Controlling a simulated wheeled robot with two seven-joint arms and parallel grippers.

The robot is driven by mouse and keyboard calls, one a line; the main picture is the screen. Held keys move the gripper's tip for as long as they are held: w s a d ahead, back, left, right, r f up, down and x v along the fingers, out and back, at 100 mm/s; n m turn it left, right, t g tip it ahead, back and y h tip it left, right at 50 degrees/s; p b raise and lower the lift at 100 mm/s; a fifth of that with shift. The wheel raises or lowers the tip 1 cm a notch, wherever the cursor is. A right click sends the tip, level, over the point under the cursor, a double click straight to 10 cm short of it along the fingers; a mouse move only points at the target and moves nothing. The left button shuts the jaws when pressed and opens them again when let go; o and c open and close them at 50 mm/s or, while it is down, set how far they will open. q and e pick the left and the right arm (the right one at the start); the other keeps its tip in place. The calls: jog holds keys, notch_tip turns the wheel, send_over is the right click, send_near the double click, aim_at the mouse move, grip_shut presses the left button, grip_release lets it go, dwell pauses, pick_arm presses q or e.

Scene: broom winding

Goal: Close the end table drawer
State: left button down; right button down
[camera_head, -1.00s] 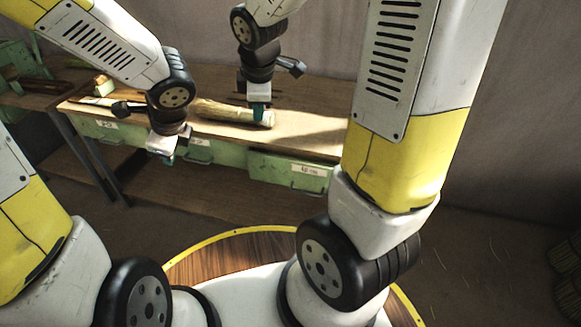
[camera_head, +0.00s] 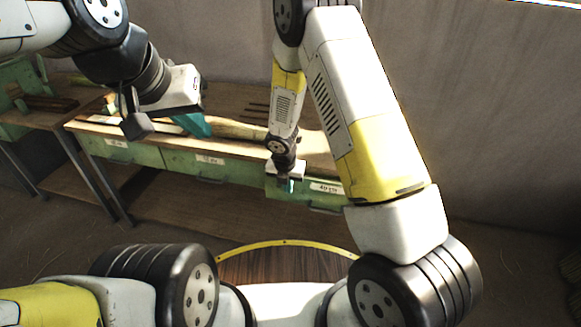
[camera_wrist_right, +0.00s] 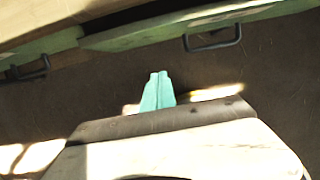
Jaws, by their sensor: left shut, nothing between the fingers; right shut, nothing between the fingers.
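The table's right-hand green drawer (camera_head: 325,199), with a pale label and a handle, sits under the tabletop. Its front (camera_wrist_right: 150,30) looks stepped out from the neighbouring front in the right wrist view, so it appears partly open. My right gripper (camera_head: 290,186) is shut and empty, low in front of this drawer's left part. In the right wrist view its teal fingertips (camera_wrist_right: 158,76) are together, apart from the drawer front. My left gripper (camera_head: 196,125) is shut and empty, raised in front of the table's left half. It hides part of the tabletop.
The wooden table (camera_head: 240,97) has other green drawers, one in the middle (camera_head: 190,163) and one at left (camera_head: 118,149). A pale bundle (camera_head: 240,130) lies on top. Another bench (camera_head: 35,118) stands left. The floor before the drawers is clear.

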jog(key=w+d+f, duration=0.1)
jog(key=w+f, duration=0.4)
jog(key=f, duration=0.2)
jog(key=shift+w+d, duration=0.3)
jog(key=shift+w+d, duration=0.2)
jog(key=shift+w, duration=0.45)
jog(key=shift+w+d, duration=0.15)
jog(key=shift+w, duration=0.45)
jog(key=shift+s, duration=0.1)
